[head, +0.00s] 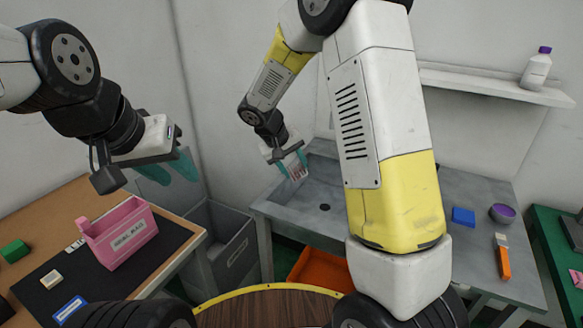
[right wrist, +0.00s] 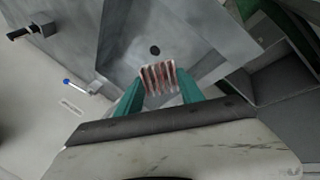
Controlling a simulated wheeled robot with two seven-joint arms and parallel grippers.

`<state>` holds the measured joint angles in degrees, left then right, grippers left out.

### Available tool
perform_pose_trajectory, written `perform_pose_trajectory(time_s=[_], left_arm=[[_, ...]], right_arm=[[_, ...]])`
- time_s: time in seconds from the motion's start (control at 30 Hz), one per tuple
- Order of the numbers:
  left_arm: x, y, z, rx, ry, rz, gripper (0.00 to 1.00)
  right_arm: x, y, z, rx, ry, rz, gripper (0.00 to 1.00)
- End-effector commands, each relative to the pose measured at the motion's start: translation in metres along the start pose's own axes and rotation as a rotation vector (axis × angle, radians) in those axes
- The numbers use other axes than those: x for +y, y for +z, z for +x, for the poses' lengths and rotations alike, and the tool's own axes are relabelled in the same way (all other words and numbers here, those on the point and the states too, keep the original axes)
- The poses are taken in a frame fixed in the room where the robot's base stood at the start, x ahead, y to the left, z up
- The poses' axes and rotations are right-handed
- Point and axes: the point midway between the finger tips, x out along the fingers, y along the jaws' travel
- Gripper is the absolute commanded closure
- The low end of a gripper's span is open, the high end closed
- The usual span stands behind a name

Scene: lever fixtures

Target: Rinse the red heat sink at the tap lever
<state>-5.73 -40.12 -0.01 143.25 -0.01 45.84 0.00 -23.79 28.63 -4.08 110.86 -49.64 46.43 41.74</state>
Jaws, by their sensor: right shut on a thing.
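My right gripper (head: 293,168) is shut on the red heat sink (head: 298,170) and holds it at the left part of the grey sink basin (head: 320,215). In the right wrist view the heat sink (right wrist: 160,77) shows pale and reddish fins between the teal fingers (right wrist: 160,92), with the drain hole beyond it. A white lever with a blue tip (right wrist: 74,84) shows at the left in that view, beside a small label. I cannot tell whether water runs. My left gripper (head: 168,170) is open and empty above the left table.
A pink bin (head: 118,235) and small blocks stand on the left table's black mat. A grey bin (head: 225,245) and an orange bin (head: 320,270) sit below. A blue block (head: 463,217), purple bowl (head: 502,213) and orange-handled tool (head: 502,258) lie on the right counter. My right arm hides the sink's middle.

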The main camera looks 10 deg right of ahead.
Motion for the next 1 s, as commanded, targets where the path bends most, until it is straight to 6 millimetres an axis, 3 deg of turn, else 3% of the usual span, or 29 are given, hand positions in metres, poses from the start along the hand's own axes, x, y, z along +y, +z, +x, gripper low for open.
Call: perform_pose_trajectory(time_s=[0.27, 1.0], left_arm=[[0.000, 0.000, 0.000, -0.001, 0.000, 0.000, 0.64], [0.000, 0.000, 0.000, 0.000, 0.000, 0.000, 0.64]], right_arm=[[0.011, -0.007, 0.009, 0.004, 0.007, -0.002, 0.96], [0.064, -0.029, 0.056, 0.003, 0.005, -0.001, 0.96]])
